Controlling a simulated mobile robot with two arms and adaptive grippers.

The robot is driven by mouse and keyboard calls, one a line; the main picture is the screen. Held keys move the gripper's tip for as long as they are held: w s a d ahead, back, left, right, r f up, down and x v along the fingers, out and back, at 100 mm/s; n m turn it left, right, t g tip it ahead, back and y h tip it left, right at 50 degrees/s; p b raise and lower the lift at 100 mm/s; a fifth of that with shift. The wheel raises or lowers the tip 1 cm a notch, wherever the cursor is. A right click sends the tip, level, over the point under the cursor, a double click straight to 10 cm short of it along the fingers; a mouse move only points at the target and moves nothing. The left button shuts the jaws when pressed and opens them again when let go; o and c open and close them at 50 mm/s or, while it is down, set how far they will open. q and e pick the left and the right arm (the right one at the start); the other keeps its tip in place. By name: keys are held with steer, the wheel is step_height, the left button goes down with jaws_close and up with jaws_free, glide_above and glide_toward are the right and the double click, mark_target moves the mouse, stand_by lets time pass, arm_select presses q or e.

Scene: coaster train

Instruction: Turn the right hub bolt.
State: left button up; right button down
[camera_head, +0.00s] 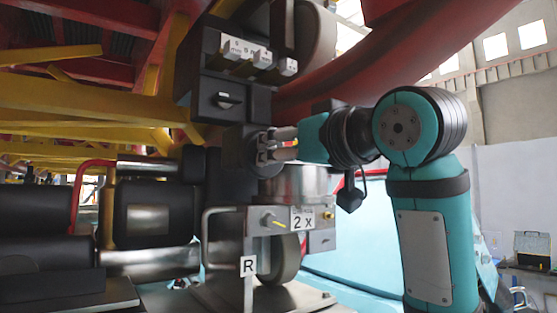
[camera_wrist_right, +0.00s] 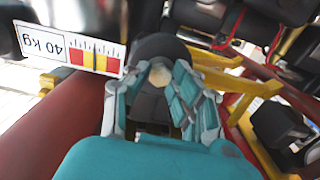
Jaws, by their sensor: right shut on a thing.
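My right gripper (camera_head: 264,149) reaches in from the right in the head view, against a dark round hub (camera_head: 238,150) on the coaster's wheel assembly. In the right wrist view my right gripper (camera_wrist_right: 161,80) has its fingers on both sides of the tan, round head of the right hub bolt (camera_wrist_right: 159,75). The gripper is shut on this bolt, in front of the black hub (camera_wrist_right: 160,47). In the head view the fingers hide the bolt. My left gripper is not in view.
A label reading "40 kg" with a coloured scale (camera_wrist_right: 70,50) is beside the hub. A "2 X" plate (camera_head: 302,218) and an "R" tag (camera_head: 248,266) sit below it. A red curved rail (camera_head: 385,75) passes behind my arm. Yellow beams (camera_head: 80,105) crowd the left.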

steer(key=m+b, duration=0.2)
steer(key=m, duration=0.3)
steer(key=m+b, duration=0.2)
steer(key=m, duration=0.4)
steer(key=shift+a+f, duration=0.1)
steer(key=shift+f, duration=0.1)
steer(key=shift+m, duration=0.4)
steer(key=c, duration=1.4)
jaws_free()
steer(key=shift+c, duration=0.2)
steer(key=o, duration=0.3)
steer(key=shift+r, duration=0.15)
steer(key=shift+s+d, duration=0.1)
steer(key=shift+d, duration=0.1)
steer(key=v, duration=1.1)
steer(key=shift+s+d, duration=0.2)
steer(key=shift+s, duration=0.15)
